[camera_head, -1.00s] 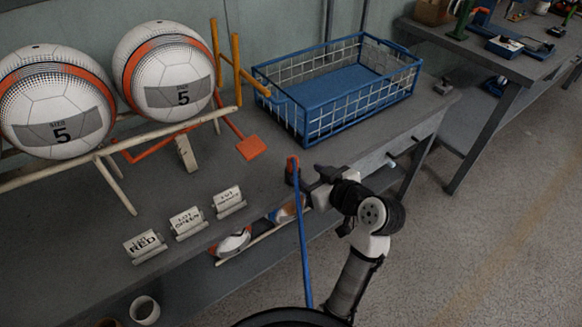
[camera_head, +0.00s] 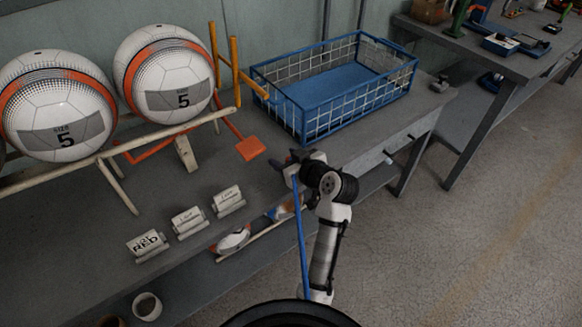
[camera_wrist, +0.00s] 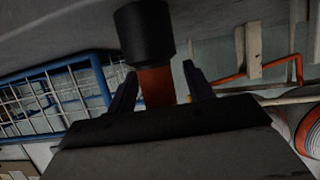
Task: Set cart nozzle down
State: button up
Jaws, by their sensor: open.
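In the wrist view a black cylinder (camera_wrist: 145,32) with an orange-red neck (camera_wrist: 156,86), seemingly the nozzle, shows at the fingers. The neck is between the two open fingers of my gripper (camera_wrist: 159,88), with a gap visible on each side. In the head view my gripper (camera_head: 297,158) is over the table's front part, in front of the blue wire basket. A thin blue pole (camera_head: 301,240) rises to my gripper, and its upper end is hidden there. Whether the pole and nozzle are one piece I cannot tell.
The blue wire basket (camera_head: 312,134) stands empty behind my gripper. Three small label stands (camera_head: 187,222) line the table's front edge. An orange paddle (camera_head: 250,148) lies nearby. Floor at right is clear.

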jog(key=shift+c, duration=0.3)
grip_shut()
